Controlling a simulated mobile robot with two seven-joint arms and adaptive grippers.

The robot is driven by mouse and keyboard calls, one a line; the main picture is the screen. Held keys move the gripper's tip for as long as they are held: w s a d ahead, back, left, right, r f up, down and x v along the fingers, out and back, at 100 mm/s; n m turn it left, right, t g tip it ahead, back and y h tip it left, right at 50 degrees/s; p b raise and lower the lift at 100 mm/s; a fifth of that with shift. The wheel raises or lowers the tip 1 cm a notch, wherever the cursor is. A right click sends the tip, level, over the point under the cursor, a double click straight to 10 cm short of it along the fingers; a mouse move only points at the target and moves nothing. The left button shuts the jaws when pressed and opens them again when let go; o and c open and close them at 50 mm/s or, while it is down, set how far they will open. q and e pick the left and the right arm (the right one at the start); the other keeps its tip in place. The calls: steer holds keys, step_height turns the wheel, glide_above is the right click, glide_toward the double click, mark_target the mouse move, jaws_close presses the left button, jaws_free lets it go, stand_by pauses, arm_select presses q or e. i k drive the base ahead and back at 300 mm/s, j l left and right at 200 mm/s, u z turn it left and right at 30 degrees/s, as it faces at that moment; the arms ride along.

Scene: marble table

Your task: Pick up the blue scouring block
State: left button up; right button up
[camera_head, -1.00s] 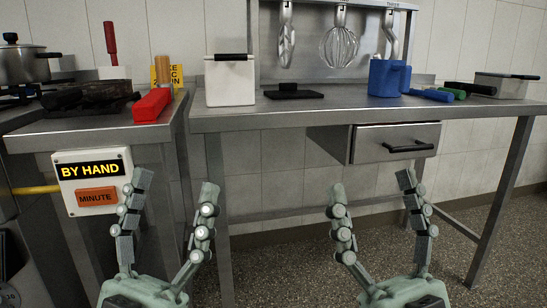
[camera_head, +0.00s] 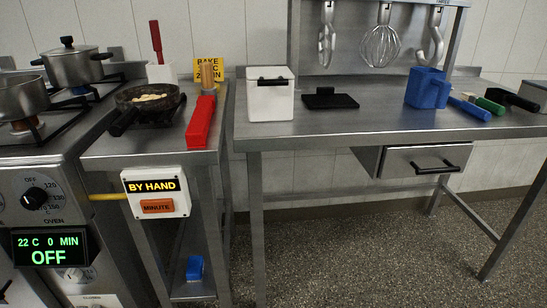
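A small blue block (camera_head: 195,268), which looks like the scouring block, lies on the low shelf (camera_head: 190,290) under the narrow steel counter at the left of centre. Its upper surface and front show, and nothing covers it. Neither of my grippers is in view.
A stove with pots stands at left. A "BY HAND" box (camera_head: 156,193) hangs in front. The steel table (camera_head: 330,125) at right holds a white bin (camera_head: 270,100) and blue jug (camera_head: 428,88). Speckled floor is clear.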

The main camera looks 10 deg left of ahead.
mark_target(194, 271)
steer(key=i+u, duration=0.25)
steer(key=i, duration=0.2)
steer(key=i+l+u, duration=0.25)
steer(key=i, duration=0.15)
steer(key=i+l+u, duration=0.2)
steer(key=i, duration=0.25)
